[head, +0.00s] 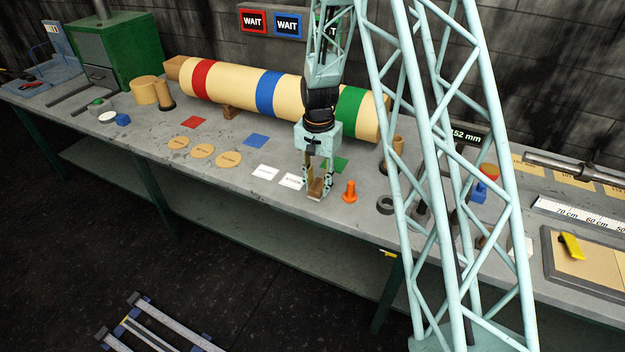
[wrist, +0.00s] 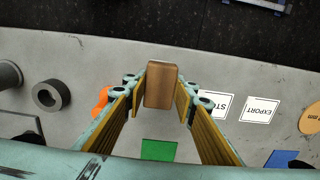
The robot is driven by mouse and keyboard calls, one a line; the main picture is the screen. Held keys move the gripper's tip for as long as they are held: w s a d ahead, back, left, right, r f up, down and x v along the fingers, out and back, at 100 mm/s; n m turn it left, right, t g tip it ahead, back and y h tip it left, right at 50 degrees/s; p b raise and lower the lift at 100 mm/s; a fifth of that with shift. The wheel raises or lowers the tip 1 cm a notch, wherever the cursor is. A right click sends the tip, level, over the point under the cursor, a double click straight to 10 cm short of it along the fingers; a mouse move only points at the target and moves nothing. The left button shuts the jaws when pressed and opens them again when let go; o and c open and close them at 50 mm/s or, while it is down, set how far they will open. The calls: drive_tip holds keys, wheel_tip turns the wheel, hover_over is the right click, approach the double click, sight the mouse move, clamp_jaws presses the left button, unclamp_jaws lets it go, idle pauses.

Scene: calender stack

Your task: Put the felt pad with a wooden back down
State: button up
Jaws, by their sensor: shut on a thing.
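The felt pad with a wooden back is a small brown wooden block (wrist: 161,86), seen between the fingertips in the wrist view. Any felt face is hidden, and I cannot tell whether the block touches the bench.
An orange peg-like piece (head: 350,191) stands just right of my gripper. White cards (head: 291,181) lie to its left and a green square (head: 335,165) behind it. A dark ring (head: 386,205) lies further right. The large striped roll (head: 275,92) lies behind.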

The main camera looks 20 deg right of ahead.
drive_tip(key=shift+w+d+f, duration=0.15)
drive_tip(key=shift+w, duration=1.2)
drive_tip(key=shift+w+d+f, duration=0.1)
drive_tip(key=shift+w+d, duration=0.05)
drive_tip(key=shift+w, duration=1.15)
drive_tip(key=shift+w, duration=0.15)
drive_tip(key=shift+w+d, duration=0.1)
drive_tip(key=shift+w, duration=0.5)
drive_tip(key=shift+w+f, duration=0.1)
drive_tip(key=shift+f, duration=1.55)
drive_tip(key=o, duration=0.8)
drive_tip(key=shift+f, duration=0.1)
drive_tip(key=shift+d+r, duration=0.15)
drive_tip(key=shift+r, duration=6.7)
